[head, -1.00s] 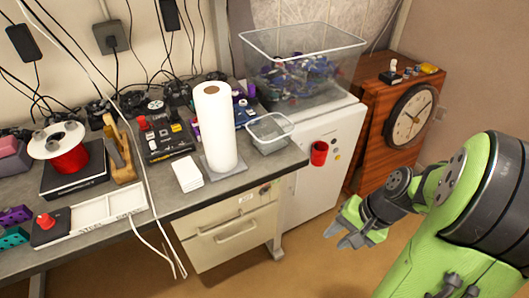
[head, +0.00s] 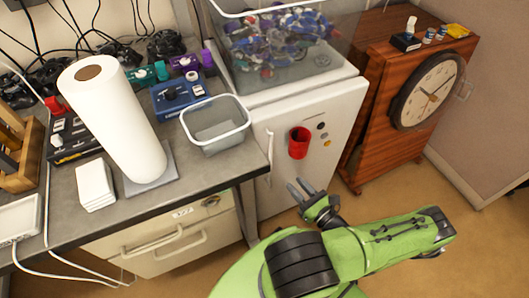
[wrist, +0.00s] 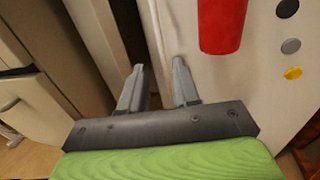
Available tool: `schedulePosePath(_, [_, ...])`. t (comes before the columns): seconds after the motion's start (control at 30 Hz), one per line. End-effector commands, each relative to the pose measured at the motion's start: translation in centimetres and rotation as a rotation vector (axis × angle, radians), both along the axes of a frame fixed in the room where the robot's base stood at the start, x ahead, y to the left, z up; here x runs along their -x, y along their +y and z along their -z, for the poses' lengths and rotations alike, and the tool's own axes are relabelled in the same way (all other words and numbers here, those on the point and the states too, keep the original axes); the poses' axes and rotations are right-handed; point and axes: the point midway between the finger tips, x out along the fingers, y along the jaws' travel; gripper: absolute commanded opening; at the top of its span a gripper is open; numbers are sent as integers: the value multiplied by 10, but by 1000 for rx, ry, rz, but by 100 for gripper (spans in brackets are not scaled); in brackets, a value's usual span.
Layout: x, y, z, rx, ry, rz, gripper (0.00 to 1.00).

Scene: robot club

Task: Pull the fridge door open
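The white fridge (head: 340,115) stands at the right end of the workbench, and its door looks shut. A slim white vertical handle (head: 269,158) is at the left side of the door. My gripper (head: 299,186) is open and empty in front of the lower door, right of and below the handle in the head view. In the wrist view my gripper (wrist: 159,66) points at the door's left side, and a pale vertical strip (wrist: 152,35), probably the handle, lies ahead between the fingertips. I cannot tell if anything touches.
A red cup (head: 299,143) and several round magnets are on the door. A clear bin (head: 350,75) of cans sits on the fridge. Drawers (head: 165,245) stand left, a wooden cabinet (head: 385,60) with a clock right. The floor (head: 480,235) at right is free.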

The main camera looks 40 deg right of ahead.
Motion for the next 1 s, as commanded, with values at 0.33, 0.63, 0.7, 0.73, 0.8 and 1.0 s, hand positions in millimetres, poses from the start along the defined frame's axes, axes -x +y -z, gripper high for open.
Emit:
schedulePosePath(0.33, [-88, -5, 2, 2, -1, -10, 31])
schedulePosePath(0.63, [-138, -10, 1, 2, 1, -8, 31])
schedulePosePath(0.7, [-141, -11, 0, 2, 0, -6, 31])
schedulePosePath(0.73, [-142, -11, 0, 2, 1, -6, 31])
schedulePosePath(0.8, [-142, -11, 0, 2, 1, -5, 31])
schedulePosePath(1.0, [-142, -11, -1, 2, 1, -6, 19])
